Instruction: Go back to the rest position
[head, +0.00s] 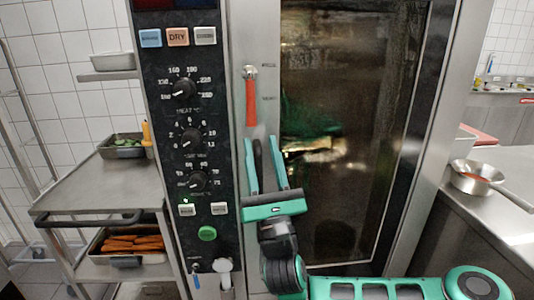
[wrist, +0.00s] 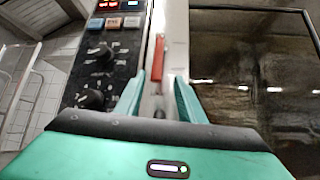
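My gripper (head: 262,150) is in front of the oven, its two teal fingers pointing up and apart with nothing seen between them. In the head view it appears just below the red oven handle (head: 251,100), which points straight down. In the wrist view my gripper (wrist: 158,88) shows its fingers to either side of the line of the red handle (wrist: 158,57). I cannot tell how far the fingertips are from the door. The oven's glass door (head: 340,150) looks shut.
The oven's control panel (head: 190,120) with knobs and buttons stands left of my gripper. A steel trolley (head: 90,190) at the left bears a tray of carrots (head: 130,258) on its lower shelf. A counter (head: 495,215) with a steel pan (head: 475,184) is at the right.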

